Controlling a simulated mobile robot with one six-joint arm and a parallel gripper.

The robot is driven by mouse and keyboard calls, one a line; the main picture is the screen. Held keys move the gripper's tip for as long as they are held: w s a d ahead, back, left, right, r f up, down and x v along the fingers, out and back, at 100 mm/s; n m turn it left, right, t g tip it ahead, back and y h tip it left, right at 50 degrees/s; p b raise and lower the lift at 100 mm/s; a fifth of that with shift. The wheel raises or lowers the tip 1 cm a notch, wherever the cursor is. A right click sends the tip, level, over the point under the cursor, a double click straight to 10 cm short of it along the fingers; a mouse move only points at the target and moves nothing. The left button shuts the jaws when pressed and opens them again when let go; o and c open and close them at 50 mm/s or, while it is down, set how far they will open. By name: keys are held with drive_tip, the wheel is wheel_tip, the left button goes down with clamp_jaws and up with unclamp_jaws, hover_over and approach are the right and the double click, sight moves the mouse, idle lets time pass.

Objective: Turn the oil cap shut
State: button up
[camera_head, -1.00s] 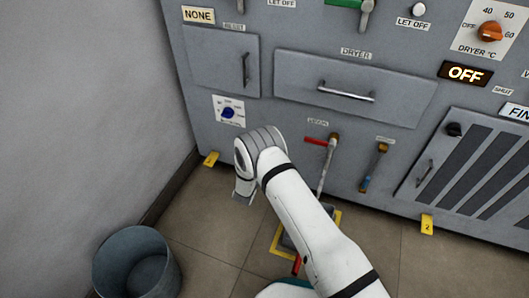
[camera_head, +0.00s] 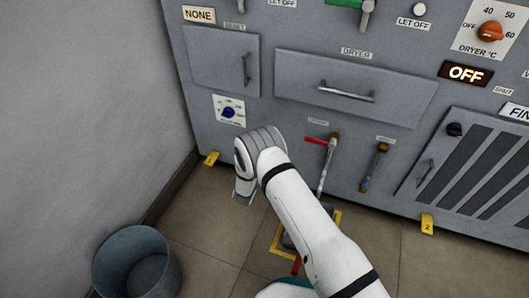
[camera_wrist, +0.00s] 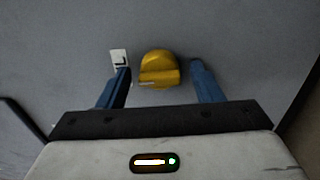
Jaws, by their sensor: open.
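The oil cap is most likely the yellow round cap with a raised grip (camera_wrist: 158,68) on a grey panel in the wrist view. My gripper (camera_wrist: 163,72) is open, with one blue finger to the left of the cap and one to the right. Gaps show between the cap and both fingers, so they look apart. How far the fingertips are from the panel is hard to tell. In the head view my arm reaches down in front of the panel; the gripper and the cap are hidden there.
A small white plate with a dark mark (camera_wrist: 119,58) sits just left of the cap. A grey bucket (camera_head: 125,262) stands on the floor at lower left.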

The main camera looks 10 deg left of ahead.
drive_tip(key=s+a+p, duration=0.1)
drive_tip(key=s+p, duration=0.1)
drive_tip(key=s, duration=0.5)
drive_tip(key=shift+s+p, duration=0.35)
drive_tip(key=shift+p, duration=0.05)
